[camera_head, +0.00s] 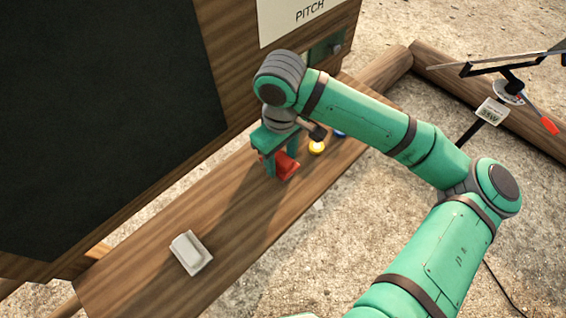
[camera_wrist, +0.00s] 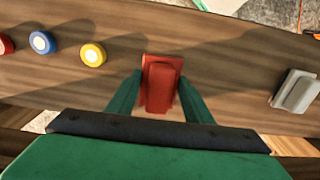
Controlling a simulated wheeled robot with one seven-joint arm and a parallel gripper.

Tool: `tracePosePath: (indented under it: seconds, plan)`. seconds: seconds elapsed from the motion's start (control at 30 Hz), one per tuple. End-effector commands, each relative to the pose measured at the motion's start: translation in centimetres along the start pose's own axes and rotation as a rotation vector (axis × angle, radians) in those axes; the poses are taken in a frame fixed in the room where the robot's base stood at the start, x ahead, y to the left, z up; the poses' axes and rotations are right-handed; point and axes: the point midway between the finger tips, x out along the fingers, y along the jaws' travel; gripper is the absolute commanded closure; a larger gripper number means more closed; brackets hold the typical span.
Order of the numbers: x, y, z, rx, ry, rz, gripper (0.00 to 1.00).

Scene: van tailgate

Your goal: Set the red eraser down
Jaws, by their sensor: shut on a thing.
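The red eraser (camera_head: 287,165) is between the fingers of my gripper (camera_head: 281,162), over the wooden ledge (camera_head: 240,205) in the head view. In the wrist view the red eraser (camera_wrist: 161,84) sits between the two green fingertips of my gripper (camera_wrist: 160,92), which is shut on it. I cannot tell whether the eraser touches the ledge or hangs just above it. My gripper points down, and the wrist hides part of it in the head view.
A grey-white eraser-like block (camera_head: 191,252) lies on the ledge at the lower left. A yellow round piece (camera_head: 317,147) and a blue one (camera_head: 340,134) lie beyond my gripper; a red one (camera_wrist: 5,44) shows too. A dark board (camera_head: 100,120) stands behind. The ledge between gripper and grey block is clear.

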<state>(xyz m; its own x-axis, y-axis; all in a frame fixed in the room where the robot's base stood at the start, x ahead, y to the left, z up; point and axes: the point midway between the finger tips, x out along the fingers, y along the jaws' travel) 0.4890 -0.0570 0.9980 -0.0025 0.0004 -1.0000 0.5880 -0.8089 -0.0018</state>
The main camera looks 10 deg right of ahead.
Motion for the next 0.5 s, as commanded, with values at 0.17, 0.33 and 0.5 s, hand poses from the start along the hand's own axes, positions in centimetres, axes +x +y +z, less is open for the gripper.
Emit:
tracePosePath:
  seconds: [0.17, 0.33, 0.5]
  plan:
    - [2.2, 0.6, -0.1, 0.001, -0.002, -0.001, 0.78]
    - [3.7, 0.6, -0.2, 0.001, -0.002, 0.000, 0.78]
    - [3.8, 0.6, -0.2, 0.001, -0.001, 0.000, 0.78]
